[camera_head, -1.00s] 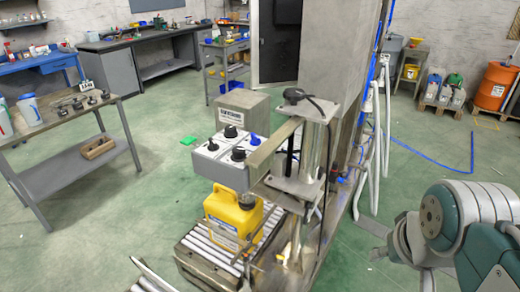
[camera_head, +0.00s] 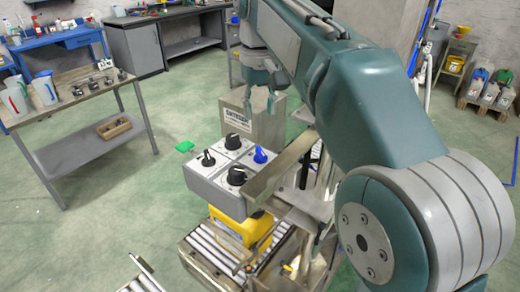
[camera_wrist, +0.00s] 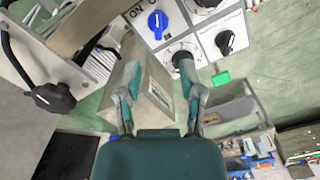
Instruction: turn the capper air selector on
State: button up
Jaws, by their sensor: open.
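A grey control box (camera_head: 205,190) carries a blue knob (camera_head: 260,156) and several black knobs, one at its back (camera_head: 232,141) and one in front (camera_head: 236,177). In the wrist view, the blue knob (camera_wrist: 157,22) is beside printed "ON" lettering. A black knob (camera_wrist: 183,60) shows close to the right fingertip. I cannot read which knob is the capper air selector. My gripper (camera_wrist: 160,78) is open and empty, and no knob is between its fingers. In the head view, it hangs behind the control box, over a labelled grey block (camera_head: 252,122).
A yellow jug (camera_head: 240,228) stands on the roller conveyor (camera_head: 205,255) below the box. A metal bar (camera_head: 278,168) and a bracket flank the box on its right.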

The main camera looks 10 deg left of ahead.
aim_at(261, 152)
notch_tip(261, 152, down, 10)
jog(key=shift+d+f, duration=0.15)
jog(key=shift+f, duration=0.1)
dwell(0.3)
grip_shut()
